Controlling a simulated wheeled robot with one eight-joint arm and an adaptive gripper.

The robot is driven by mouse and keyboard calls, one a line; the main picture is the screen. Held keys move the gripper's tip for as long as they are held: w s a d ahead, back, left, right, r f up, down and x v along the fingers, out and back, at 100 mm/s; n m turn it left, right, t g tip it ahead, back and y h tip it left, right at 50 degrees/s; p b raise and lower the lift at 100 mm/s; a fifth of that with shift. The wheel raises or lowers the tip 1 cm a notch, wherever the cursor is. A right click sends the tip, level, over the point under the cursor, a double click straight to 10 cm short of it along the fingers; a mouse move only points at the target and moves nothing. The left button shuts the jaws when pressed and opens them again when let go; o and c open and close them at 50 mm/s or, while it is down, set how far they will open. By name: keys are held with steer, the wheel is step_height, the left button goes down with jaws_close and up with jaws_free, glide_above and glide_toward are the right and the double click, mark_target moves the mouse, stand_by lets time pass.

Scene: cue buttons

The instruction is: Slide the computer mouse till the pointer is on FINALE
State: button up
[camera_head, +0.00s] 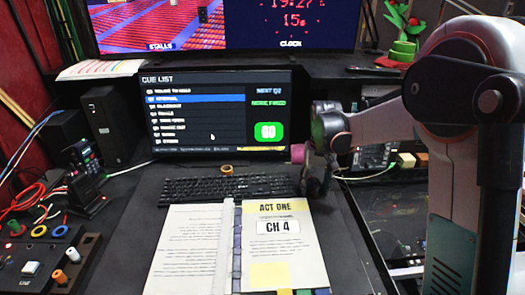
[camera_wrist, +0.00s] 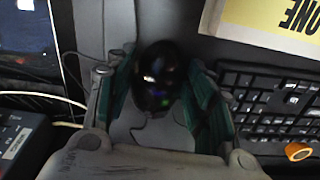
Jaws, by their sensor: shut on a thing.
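My gripper (camera_head: 316,184) is at the right end of the keyboard, low over the desk. In the wrist view its green-padded fingers (camera_wrist: 160,100) are closed around the black computer mouse (camera_wrist: 155,75), which lies on the dark desk. The mouse is hidden or too dark to make out in the head view. The monitor (camera_head: 215,112) shows a CUE LIST with the second row highlighted in blue. The small white pointer (camera_head: 212,137) is low on the list, right of the row text. The fourth row (camera_head: 167,113) seems to read FINALE, but the text is blurred; the pointer is below it.
An open script binder (camera_head: 285,250) lies in front. A dark box (camera_wrist: 22,140) stands on the mouse's other side, with a cable nearby.

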mark_target(313, 179)
steer(key=shift+w, duration=0.2)
steer(key=shift+w, duration=0.35)
steer(key=shift+w+d, duration=0.1)
steer(key=shift+w, duration=1)
stand_by(0.9)
stand_by(0.5)
steer(key=o, duration=0.8)
steer(key=shift+f, duration=0.1)
steer(key=shift+c, duration=0.2)
steer(key=shift+r+p, duration=2.75)
steer(key=shift+r, duration=1.35)
